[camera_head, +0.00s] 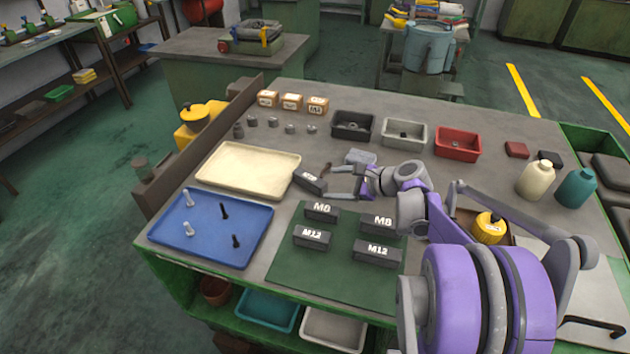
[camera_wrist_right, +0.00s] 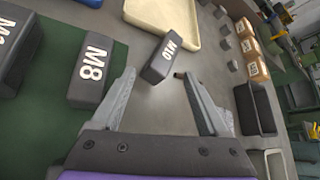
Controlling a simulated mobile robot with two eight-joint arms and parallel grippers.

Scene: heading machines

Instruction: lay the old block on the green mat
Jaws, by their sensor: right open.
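A dark grey block marked M10 (camera_head: 310,181) lies tilted on the bare grey table, between the cream tray and the green mat (camera_head: 285,270). It also shows in the right wrist view (camera_wrist_right: 171,56), just ahead of the fingertips. My right gripper (camera_head: 338,183) is open and empty, its fingers pointing at this block; the fingers also show in the right wrist view (camera_wrist_right: 158,76). Several similar dark blocks stand on the mat, among them an M8 block (camera_head: 382,223) and an M12 block (camera_head: 312,238). No block is visibly labelled old. My left gripper is not in view.
A cream tray (camera_head: 215,176) and a blue tray (camera_head: 165,234) with several bolts lie to the left. Black (camera_head: 340,131), grey (camera_head: 391,142) and red (camera_head: 445,152) bins stand behind. The mat's front is clear.

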